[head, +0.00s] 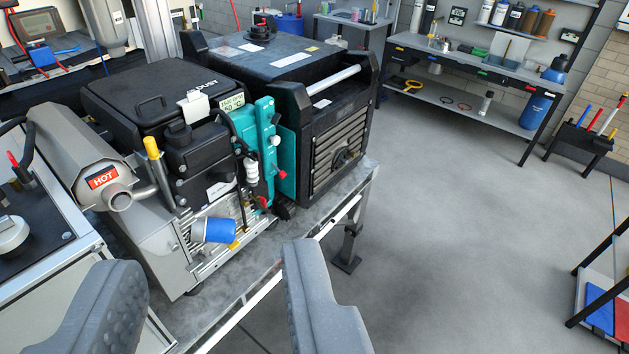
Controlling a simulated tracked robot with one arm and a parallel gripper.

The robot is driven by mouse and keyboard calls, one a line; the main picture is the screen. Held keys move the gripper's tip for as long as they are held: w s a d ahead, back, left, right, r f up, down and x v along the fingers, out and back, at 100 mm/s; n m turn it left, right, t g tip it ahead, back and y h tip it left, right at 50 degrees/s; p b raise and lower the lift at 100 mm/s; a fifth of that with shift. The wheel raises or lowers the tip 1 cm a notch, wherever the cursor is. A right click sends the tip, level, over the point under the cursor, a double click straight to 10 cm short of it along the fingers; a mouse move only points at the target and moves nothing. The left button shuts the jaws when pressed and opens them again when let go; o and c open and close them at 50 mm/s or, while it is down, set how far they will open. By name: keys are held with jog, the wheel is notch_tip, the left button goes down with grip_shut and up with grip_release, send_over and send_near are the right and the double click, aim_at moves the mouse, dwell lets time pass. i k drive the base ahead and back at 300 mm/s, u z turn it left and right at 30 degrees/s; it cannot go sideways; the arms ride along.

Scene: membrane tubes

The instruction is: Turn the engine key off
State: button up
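The engine (165,125), black and grey with a teal panel, sits on a metal bench. A black generator housing (335,125) with a slatted end stands to its right. A dark round knob or socket (346,158) is on that end. I cannot make out an engine key; small red parts (263,202) show low by the teal panel, too small to identify. My gripper (210,262) is open, its two grey fingers wide apart in the foreground with nothing between them. It is in front of the engine and appears apart from it.
A silver muffler (112,188) marked HOT juts out at the engine's left, and a blue filter (214,229) sticks out low in front. The bench edge (330,222) runs across the front. A workbench (470,72) stands behind. Grey floor (460,220) is clear at right.

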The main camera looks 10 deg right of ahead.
aim_at(275, 119)
jog(key=z, duration=0.2)
jog(key=i, duration=1)
jog(key=u, duration=0.1)
